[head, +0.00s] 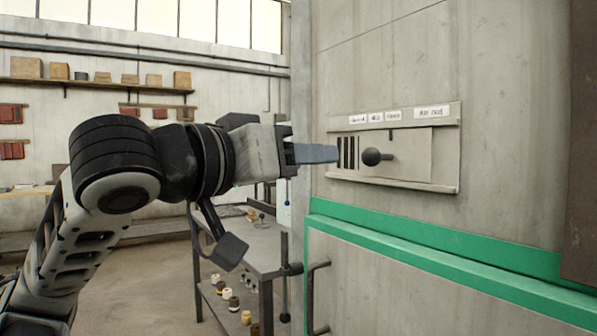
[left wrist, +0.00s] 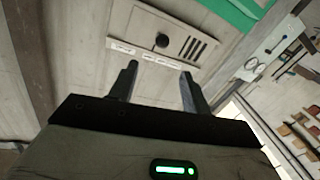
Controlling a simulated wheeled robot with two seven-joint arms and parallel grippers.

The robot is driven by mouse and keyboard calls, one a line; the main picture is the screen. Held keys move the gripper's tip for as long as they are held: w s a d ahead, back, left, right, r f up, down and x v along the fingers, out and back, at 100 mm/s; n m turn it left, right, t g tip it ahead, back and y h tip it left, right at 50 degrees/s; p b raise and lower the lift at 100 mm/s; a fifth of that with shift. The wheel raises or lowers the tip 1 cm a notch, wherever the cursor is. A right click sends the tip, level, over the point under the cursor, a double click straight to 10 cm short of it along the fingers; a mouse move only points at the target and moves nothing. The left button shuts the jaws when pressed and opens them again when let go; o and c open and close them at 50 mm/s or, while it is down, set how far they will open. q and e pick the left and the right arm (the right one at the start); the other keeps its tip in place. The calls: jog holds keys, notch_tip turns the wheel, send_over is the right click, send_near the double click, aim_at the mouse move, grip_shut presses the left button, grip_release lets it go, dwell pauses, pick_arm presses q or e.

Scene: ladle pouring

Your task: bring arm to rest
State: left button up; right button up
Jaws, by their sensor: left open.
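My left gripper (head: 318,153) is raised in front of the grey wall panel, its fingers pointing right toward a slider plate (head: 410,153) with a dark round knob (head: 373,156). In the head view the fingertips appear just left of the knob. The left wrist view shows the two fingers (left wrist: 158,84) apart with nothing between them. There the knob (left wrist: 162,40) is beyond the fingertips, and the gripper is not holding it. Dark vent slots (left wrist: 193,48) show beside the knob. My right gripper is not in view.
A green ledge (head: 440,253) runs along the wall below the plate. A dark handle (head: 318,298) is on the lower panel. A metal workbench (head: 255,245) with small items on its lower shelf stands behind my arm. Wall shelves (head: 95,84) hold boxes at the back left.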

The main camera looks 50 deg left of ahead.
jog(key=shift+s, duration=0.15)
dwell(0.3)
pick_arm(q)
jog(key=w+a+f+g+h+p, duration=0.2)
jog(key=w+f+p, duration=0.1)
jog(key=w+f, duration=0.65)
jog(key=d+f, duration=0.1)
jog(key=f, duration=0.5)
jog(key=w+d+f+m+g+p, duration=0.1)
jog(key=f, duration=0.5)
jog(key=w+f+g+p, duration=0.1)
jog(key=f, duration=0.4)
jog(key=shift+w+d+f, duration=0.15)
jog(key=shift+d+f, duration=0.25)
jog(key=s+d+f+m+g+p, duration=0.1)
jog(key=s+d+f+p, duration=0.1)
jog(key=s+d+f, duration=0.5)
jog(key=s+d+f+m+g+h+p, duration=0.1)
jog(key=s+d+f+m+g+p, duration=0.1)
jog(key=s+d+f, duration=0.6)
notch_tip(320, 180, down, 6)
jog(key=shift+s+d+r+h, duration=0.1)
jog(key=shift+s+d+h, duration=0.15)
jog(key=shift+d, duration=0.8)
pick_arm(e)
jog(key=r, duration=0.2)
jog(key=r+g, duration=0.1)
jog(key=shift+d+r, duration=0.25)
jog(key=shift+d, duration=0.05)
